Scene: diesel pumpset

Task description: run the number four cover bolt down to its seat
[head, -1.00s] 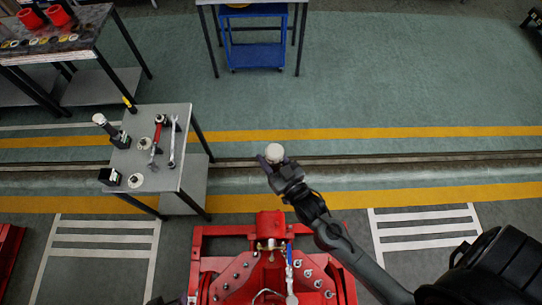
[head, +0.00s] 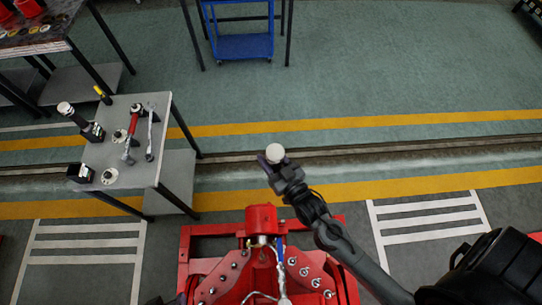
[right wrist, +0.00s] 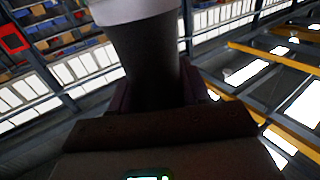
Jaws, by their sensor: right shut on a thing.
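My right gripper (head: 274,163) is shut on a dark-handled tool with a round white end (head: 274,152). It holds the tool above the floor, beyond the red pumpset (head: 262,220). In the right wrist view the dark handle (right wrist: 150,65) stands between the fingers, with the white end (right wrist: 130,8) cut off at the top. Several bolts (head: 304,271) show along the pumpset's red plates at the bottom. I cannot tell which is number four. My left gripper is not in view.
A grey table (head: 150,170) on the left carries a red-handled wrench (head: 132,130), another wrench (head: 151,135), a white-capped dark tool (head: 82,120) and small parts. A blue trolley (head: 243,46) stands at the back. Floor between table and gripper is clear.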

